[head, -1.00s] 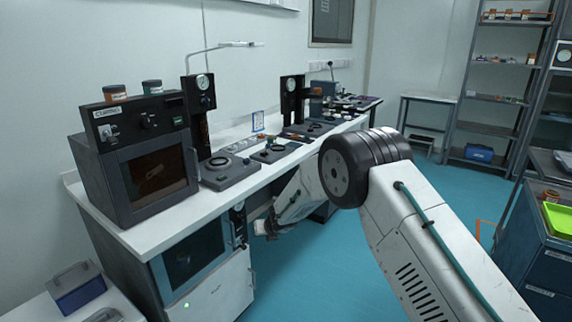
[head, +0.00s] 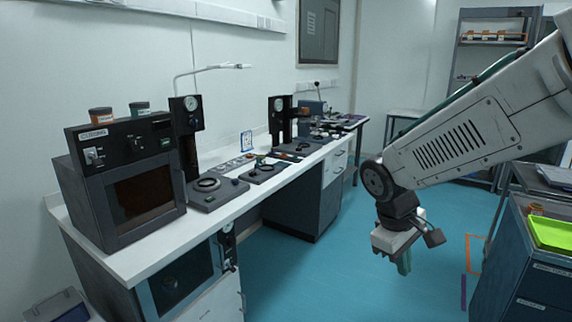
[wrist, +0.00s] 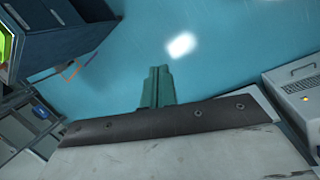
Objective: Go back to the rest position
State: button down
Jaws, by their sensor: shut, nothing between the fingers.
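My gripper (head: 404,262) hangs from the arm at the right of the head view, pointing down over the blue floor. It is clear of the bench and the cabinet. In the wrist view its green fingers (wrist: 158,86) are together with nothing between them, above bare floor. My arm comes in from the upper right and bends at a dark joint above the gripper.
A white bench (head: 130,262) on the left carries a dark oven (head: 95,205) and several instruments. A dark blue cabinet (head: 525,275) with a green tray (head: 553,233) stands at the right. Shelves (head: 490,42) are at the back. The floor between is open.

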jog(key=s+d+r+m+y, duration=0.1)
jog(key=s+r+m, duration=0.2)
jog(key=s, duration=0.7)
jog(key=s+d+r+m+t+y, duration=0.1)
jog(key=s+d+r+m+y, duration=0.1)
jog(key=s, duration=0.9)
notch_tip(320, 180, up, 2)
jog(key=shift+m, duration=0.9)
